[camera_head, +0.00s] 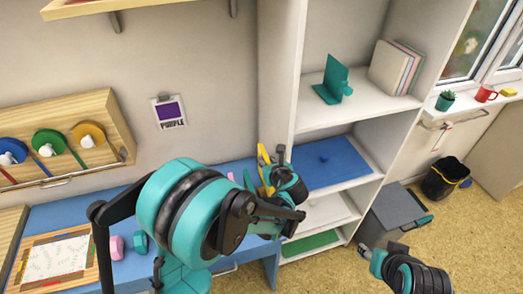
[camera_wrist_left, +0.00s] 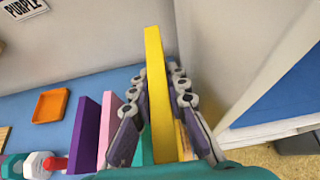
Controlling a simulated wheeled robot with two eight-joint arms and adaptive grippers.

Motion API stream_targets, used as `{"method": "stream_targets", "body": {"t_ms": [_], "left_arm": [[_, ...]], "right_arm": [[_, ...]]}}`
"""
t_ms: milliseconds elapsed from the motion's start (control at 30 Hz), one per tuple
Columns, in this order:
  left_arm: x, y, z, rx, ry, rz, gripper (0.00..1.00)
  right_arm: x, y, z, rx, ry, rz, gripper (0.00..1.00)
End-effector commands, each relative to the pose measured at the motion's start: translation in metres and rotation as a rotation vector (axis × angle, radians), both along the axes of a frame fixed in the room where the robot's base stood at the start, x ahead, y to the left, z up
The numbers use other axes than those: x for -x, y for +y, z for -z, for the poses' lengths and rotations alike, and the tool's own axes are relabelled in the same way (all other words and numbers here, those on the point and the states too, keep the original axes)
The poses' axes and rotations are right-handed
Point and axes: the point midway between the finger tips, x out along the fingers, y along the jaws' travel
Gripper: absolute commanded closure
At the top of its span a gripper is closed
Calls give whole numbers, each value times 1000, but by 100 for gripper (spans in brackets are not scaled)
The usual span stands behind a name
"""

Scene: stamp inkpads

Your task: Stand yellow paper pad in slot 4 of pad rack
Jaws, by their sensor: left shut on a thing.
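My left gripper (camera_head: 277,160) is shut on the yellow paper pad (camera_wrist_left: 157,95), which stands nearly upright between its fingers in the left wrist view. In the head view the yellow pad (camera_head: 264,165) is partly hidden by the gripper and arm. In the wrist view a purple pad (camera_wrist_left: 84,135) and a pink pad (camera_wrist_left: 109,130) stand upright to the left of the yellow one. A teal surface shows low between the fingers. The pad rack and its slots are hidden. My right gripper (camera_head: 372,256) is at the lower right, its jaws unclear.
An orange tray (camera_wrist_left: 50,106) lies on the blue desk in the wrist view. A white shelf unit (camera_head: 278,90) stands just right of the left gripper. A purple card (camera_head: 169,112) hangs on the wall.

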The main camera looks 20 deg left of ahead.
Motion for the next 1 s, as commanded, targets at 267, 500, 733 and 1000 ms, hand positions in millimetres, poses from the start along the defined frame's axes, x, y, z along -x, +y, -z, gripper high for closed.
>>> {"method": "stream_targets", "body": {"t_ms": [267, 500, 733, 1000], "left_arm": [[0, 0, 16, -1, 0, -2, 100], [0, 0, 41, -1, -1, -1, 100], [0, 0, 65, -1, -1, -1, 100], [1, 0, 94, -2, 0, 0, 100]], "right_arm": [[1, 0, 13, 0, 1, 0, 55], [1, 0, 31, 0, 0, 0, 55], [1, 0, 49, 0, 0, 0, 55], [1, 0, 73, 0, 0, 0, 55]]}}
